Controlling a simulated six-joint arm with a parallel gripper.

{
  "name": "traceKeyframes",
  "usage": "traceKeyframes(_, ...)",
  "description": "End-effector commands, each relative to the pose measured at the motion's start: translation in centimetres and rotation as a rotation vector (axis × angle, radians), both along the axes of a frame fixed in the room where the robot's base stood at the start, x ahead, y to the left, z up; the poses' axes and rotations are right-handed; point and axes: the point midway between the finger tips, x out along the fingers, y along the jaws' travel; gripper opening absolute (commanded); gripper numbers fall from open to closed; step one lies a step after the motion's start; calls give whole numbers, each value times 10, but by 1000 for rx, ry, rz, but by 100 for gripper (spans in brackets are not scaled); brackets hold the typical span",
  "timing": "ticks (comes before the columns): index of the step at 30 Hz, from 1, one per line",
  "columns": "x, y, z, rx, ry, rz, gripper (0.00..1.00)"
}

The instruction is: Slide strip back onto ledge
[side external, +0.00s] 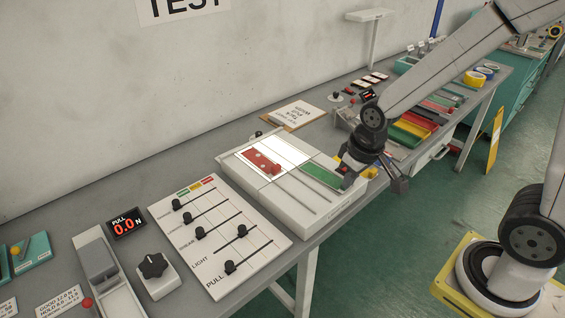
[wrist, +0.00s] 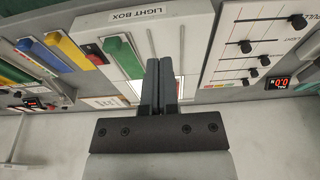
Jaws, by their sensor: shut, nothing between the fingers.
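The light box (side external: 300,216) lies on the bench, with a lit white panel at its back left. A green strip (side external: 324,173) lies on its right part, and it also shows in the wrist view (wrist: 124,58). A red strip with pale round marks (side external: 262,162) lies on the lit panel. My gripper (wrist: 160,64) is shut and empty, over the light box just beside the green strip in the wrist view. In the side view my wrist is at the box's right end and its fingers are hard to make out. I cannot tell which part is the ledge.
A slider panel (side external: 225,235) stands left of the light box, with a knob unit (side external: 155,272) and a readout showing 0.0 N (side external: 124,223) farther left. Colored trays (side external: 410,130) lie beyond my wrist. A clipboard (side external: 297,114) lies behind the box, near the wall.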

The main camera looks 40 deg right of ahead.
Motion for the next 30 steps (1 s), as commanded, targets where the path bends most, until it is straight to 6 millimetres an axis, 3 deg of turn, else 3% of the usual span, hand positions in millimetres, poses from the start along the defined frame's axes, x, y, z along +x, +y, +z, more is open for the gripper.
traceKeyframes(15,126,1,15,0,73,-1,0)
traceKeyframes(30,226,1,14,0,144,-2,0)
